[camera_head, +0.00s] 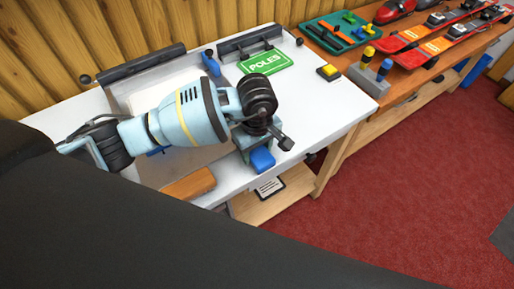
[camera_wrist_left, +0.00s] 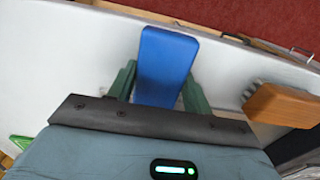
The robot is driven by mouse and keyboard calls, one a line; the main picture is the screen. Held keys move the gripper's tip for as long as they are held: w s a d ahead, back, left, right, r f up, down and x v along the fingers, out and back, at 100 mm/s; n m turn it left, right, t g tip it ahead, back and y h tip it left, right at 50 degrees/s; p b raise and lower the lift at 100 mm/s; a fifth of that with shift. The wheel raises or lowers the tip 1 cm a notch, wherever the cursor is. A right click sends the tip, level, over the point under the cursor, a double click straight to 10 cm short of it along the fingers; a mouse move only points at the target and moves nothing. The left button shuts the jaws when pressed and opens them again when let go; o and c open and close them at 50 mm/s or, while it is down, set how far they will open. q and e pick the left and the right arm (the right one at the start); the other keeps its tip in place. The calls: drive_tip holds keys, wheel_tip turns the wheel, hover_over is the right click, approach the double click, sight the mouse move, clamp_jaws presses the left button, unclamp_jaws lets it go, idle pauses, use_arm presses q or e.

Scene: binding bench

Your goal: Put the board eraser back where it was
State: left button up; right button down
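A blue block (camera_wrist_left: 167,62), which appears to be the board eraser, sits between the two green fingers of my left gripper (camera_wrist_left: 160,85). The fingers press close along both sides of it, and its far end sticks out past them. In the head view the blue block (camera_head: 262,160) shows below the left gripper (camera_head: 250,143), near the front edge of the white bench. The gripper hides part of it, and I cannot tell whether it touches the bench. My right gripper is not in view.
The white bench top (camera_head: 345,98) carries a green POLES sign (camera_head: 267,63), a yellow-and-black block (camera_head: 328,72), black clamp bars (camera_head: 250,42) and an orange-brown block (camera_head: 188,187). A green tool tray (camera_head: 340,32) and skis (camera_head: 440,42) lie on the wooden bench to the right.

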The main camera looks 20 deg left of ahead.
sight(257, 152)
use_arm(q)
drive_tip(key=o, duration=0.4)
drive_tip(key=shift+r, duration=6.15)
drive_tip(key=shift+s, duration=0.1)
